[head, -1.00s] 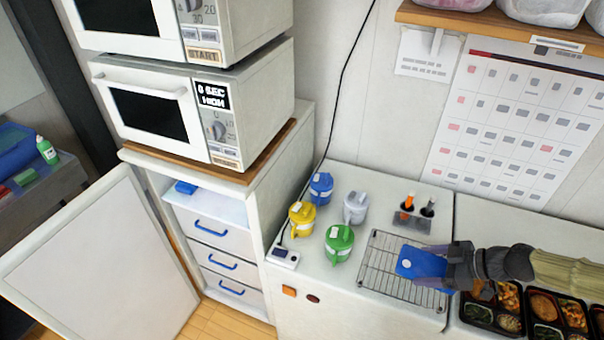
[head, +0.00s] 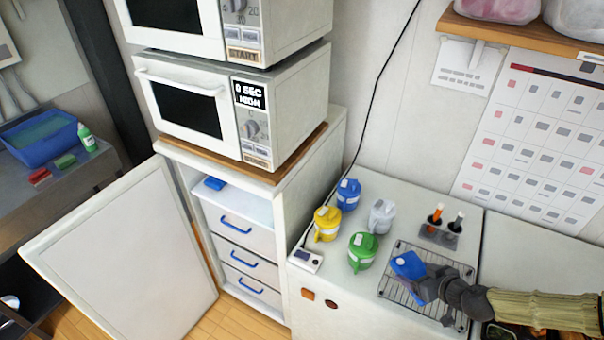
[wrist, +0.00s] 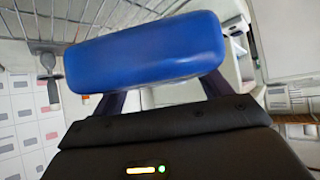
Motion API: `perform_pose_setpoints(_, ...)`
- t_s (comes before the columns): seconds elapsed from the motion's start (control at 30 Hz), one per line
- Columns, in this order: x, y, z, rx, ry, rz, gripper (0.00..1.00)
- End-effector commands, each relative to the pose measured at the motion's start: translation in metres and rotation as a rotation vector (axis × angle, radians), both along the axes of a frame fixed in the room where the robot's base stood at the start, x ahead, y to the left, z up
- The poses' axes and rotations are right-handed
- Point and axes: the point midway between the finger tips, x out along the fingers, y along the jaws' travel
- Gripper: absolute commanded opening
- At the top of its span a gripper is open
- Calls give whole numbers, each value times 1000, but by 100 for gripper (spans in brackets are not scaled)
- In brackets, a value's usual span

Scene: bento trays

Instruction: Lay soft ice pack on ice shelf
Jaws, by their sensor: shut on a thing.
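The soft ice pack (head: 408,265) is a blue, rounded slab. My gripper (head: 427,281) is shut on it and holds it over the wire rack at the right of the head view. In the wrist view the ice pack (wrist: 150,52) spans the space beyond the dark gripper body, and the fingers are mostly hidden behind it. The open freezer cabinet (head: 235,205) stands under the microwaves. Its top shelf (head: 250,208) is white and bears another small blue pack (head: 214,183). Drawers with blue handles sit below that shelf.
The cabinet door (head: 125,255) is swung wide open to the left. Yellow, blue, grey and green jugs (head: 362,252) stand on the counter between my gripper and the cabinet. A wire rack (head: 396,290) and a small holder (head: 439,233) are nearby.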

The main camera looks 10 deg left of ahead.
Motion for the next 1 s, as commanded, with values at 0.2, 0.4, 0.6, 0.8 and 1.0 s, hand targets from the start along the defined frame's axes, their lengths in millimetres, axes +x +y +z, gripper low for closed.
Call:
perform_pose_setpoints(0.2,13,18,-17,-3,3,-193,41)
perform_pose_setpoints(0.4,23,26,-23,-3,1,-359,41)
perform_pose_setpoints(0.6,32,36,-19,-4,-7,-496,41)
perform_pose_setpoints(0.8,38,44,-10,-2,-18,-597,41)
perform_pose_setpoints(1.0,39,45,-7,2,-22,-630,41)
